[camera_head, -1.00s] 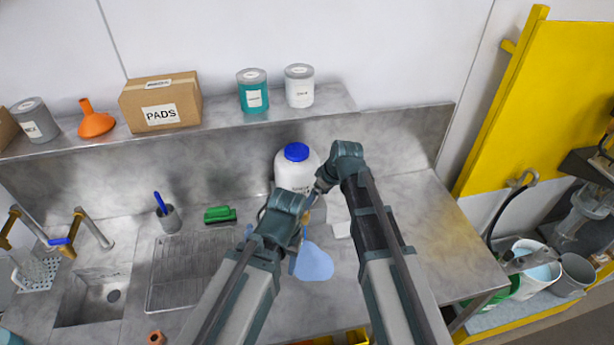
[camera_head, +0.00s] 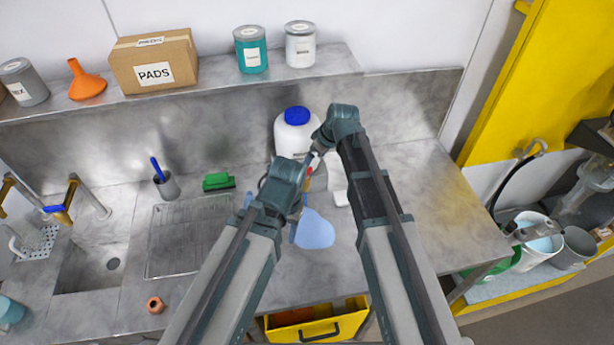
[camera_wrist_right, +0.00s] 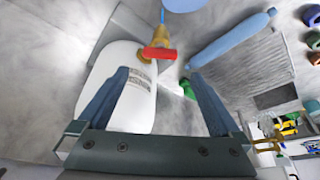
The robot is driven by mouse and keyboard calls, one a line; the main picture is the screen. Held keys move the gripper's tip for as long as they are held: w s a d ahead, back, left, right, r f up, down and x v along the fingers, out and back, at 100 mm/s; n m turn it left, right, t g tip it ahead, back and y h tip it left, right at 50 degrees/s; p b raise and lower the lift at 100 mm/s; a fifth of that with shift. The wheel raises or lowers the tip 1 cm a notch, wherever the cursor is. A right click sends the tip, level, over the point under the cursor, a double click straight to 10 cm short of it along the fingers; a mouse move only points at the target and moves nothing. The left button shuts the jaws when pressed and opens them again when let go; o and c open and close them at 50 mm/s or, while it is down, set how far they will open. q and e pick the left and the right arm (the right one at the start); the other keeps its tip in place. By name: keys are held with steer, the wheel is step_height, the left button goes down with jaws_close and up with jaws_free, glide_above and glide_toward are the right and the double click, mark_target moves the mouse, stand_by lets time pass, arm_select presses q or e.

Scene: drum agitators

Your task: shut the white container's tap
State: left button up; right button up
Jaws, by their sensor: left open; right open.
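The white container (camera_head: 292,138) with a blue cap stands on the worktop against the back wall. In the right wrist view its white body (camera_wrist_right: 112,105) carries a brass tap (camera_wrist_right: 160,40) with a red handle (camera_wrist_right: 160,54). A thin blue streak runs from the tap towards a light blue puddle (camera_head: 315,231). My right gripper (camera_head: 314,160) is open close to the tap; in its wrist view the red handle lies ahead, between the finger directions, with no clear contact. My left gripper (camera_head: 290,185) is open below the container, its fingers mostly hidden.
A long blue object (camera_wrist_right: 235,38) lies partly under my left arm. The worktop to the right is mostly clear. A yellow drawer (camera_head: 318,322) is below the front edge.

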mark_target(306, 172)
steer(key=b+x, duration=0.6)
steer(key=x, duration=0.2)
steer(key=shift+w+a+f+b, duration=0.1)
steer(key=shift+f+b, duration=0.05)
steer(key=shift+b, duration=0.15)
steer(key=shift+c, duration=0.2)
steer(key=c, duration=1.2)
